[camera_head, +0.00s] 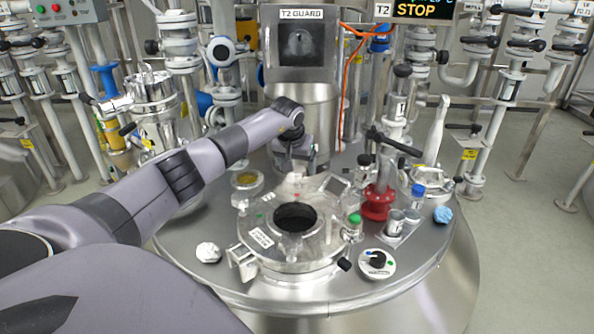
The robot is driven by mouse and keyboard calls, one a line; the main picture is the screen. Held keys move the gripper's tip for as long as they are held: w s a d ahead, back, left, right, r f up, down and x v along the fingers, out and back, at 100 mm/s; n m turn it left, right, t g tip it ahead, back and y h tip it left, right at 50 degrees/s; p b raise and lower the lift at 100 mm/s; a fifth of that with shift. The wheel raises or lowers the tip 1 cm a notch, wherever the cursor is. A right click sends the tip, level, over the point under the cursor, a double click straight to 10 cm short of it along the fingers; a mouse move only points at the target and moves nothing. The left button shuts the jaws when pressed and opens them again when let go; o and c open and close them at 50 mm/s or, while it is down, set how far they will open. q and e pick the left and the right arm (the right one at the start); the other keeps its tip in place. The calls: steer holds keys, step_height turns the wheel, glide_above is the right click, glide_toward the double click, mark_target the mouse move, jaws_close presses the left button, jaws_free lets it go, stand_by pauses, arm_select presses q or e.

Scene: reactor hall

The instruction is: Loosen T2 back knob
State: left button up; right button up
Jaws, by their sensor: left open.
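The T2 vessel top (185,245) is a round steel plate with a raised round hatch (290,262) that has a dark opening in its middle. My left arm reaches in from the left, and my left gripper (298,168) points down at the back rim of the hatch. It is open. The back knob is not clearly visible; the gripper covers that part of the rim, and I cannot tell whether the fingers touch anything. A black knob (345,264) shows at the hatch's front right. My right gripper is not in view.
Behind the gripper stands the T2 GUARD box (303,47), with an orange cable beside it. To the right are a red flanged fitting (378,203), a black-handled valve, sample bottles (395,222) and a round dial (377,262).

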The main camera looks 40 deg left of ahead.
arm_select(q)
steer(key=shift+w+a+f, duration=0.1)
steer(key=shift+w+f, duration=0.05)
steer(key=shift+f, duration=0.25)
steer(key=c, duration=1.1)
steer(key=shift+o, duration=0.2)
